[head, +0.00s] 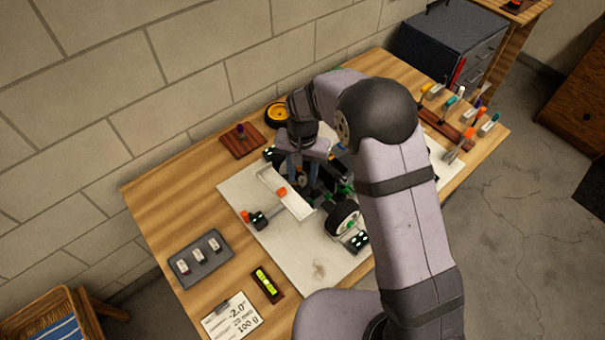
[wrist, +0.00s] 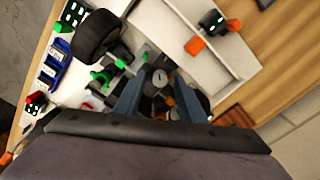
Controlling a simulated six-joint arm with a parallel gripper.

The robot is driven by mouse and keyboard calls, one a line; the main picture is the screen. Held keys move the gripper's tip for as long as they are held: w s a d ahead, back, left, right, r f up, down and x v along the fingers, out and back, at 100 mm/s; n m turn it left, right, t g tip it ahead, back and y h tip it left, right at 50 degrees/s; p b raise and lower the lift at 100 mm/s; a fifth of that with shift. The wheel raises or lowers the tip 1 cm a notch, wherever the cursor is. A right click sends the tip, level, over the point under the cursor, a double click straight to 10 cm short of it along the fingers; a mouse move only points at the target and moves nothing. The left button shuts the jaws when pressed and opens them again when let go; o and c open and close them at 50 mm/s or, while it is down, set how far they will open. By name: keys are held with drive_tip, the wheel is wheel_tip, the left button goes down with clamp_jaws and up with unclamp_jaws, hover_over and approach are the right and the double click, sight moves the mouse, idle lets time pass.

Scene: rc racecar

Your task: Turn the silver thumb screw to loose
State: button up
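A small round silver screw head (wrist: 160,77) with a dark mark shows in the wrist view, between the tips of my two blue-grey fingers. I take it to be the silver thumb screw. My gripper (wrist: 159,90) is open, with a gap between its fingers and the screw head. Whether either finger touches the screw cannot be told. In the head view my gripper (head: 305,178) points down over the car, and the screw is hidden there. The car's black wheel (head: 342,217) shows in front of the gripper and also in the wrist view (wrist: 97,35).
A white panel (head: 286,195) with an orange block on it lies close beside my gripper. A pale board (head: 318,268) lies under the car. A grey tray (head: 200,260), a level (head: 267,284) and a note card (head: 233,316) lie at the front left. Tools (head: 457,140) stand at the right.

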sight(302, 179)
drive_tip(key=shift+r+b, duration=1)
drive_tip(key=shift+r, duration=2.5)
drive_tip(key=shift+r+m+p, duration=0.1)
drive_tip(key=shift+m+p, duration=0.4)
drive_tip(key=shift+m, duration=0.7)
drive_tip(key=m, duration=0.3)
drive_tip(key=shift+p, duration=0.35)
drive_tip(key=shift+m, duration=0.3)
drive_tip(key=shift+f, duration=0.25)
drive_tip(key=shift+f+p, duration=1.2)
drive_tip(key=shift+f, duration=2.35)
clamp_jaws()
